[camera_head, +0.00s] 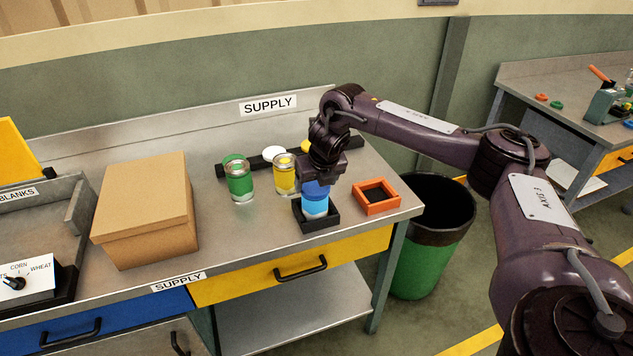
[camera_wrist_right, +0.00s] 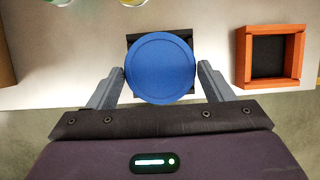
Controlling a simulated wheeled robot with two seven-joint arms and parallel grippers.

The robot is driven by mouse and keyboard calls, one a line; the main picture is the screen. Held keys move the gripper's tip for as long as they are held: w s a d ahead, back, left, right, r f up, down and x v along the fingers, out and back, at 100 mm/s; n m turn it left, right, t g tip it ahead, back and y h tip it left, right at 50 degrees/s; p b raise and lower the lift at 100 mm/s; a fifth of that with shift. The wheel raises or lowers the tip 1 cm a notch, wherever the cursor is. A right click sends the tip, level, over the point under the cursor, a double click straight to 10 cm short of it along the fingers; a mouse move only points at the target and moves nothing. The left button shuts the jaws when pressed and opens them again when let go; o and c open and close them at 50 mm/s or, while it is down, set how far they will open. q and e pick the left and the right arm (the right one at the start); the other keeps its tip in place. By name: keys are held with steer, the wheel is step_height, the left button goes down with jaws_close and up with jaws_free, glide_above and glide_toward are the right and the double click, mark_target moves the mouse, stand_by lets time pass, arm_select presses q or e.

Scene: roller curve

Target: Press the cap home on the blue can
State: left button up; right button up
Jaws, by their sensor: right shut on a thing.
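The blue can (camera_head: 315,209) stands upright in a black square holder (camera_head: 322,224) near the front right of the supply table. A round blue cap (camera_wrist_right: 160,68) fills the middle of the right wrist view, between my right gripper's (camera_wrist_right: 161,76) two fingers, which touch its sides. In the head view my right gripper (camera_head: 318,180) points down right above the can, with the cap at the can's top. I cannot tell whether the cap is fully seated. The cap hides the can and most of the black holder in the wrist view. My left gripper is out of view.
An orange square frame (camera_head: 376,196) sits just right of the holder. A green can (camera_head: 239,180) and a yellow can (camera_head: 285,175) stand behind to the left, before a dark rack (camera_head: 223,171) with a white cap (camera_head: 273,152). A cardboard box (camera_head: 147,208) stands left; a green bin (camera_head: 425,260) stands right.

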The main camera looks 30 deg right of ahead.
steer(key=shift+f, duration=0.15)
steer(key=o, duration=1)
steer(key=shift+o, duration=0.2)
step_height(320, 180, up, 9)
steer(key=p, duration=0.7)
steer(key=shift+p, duration=0.3)
stand_by(0.5)
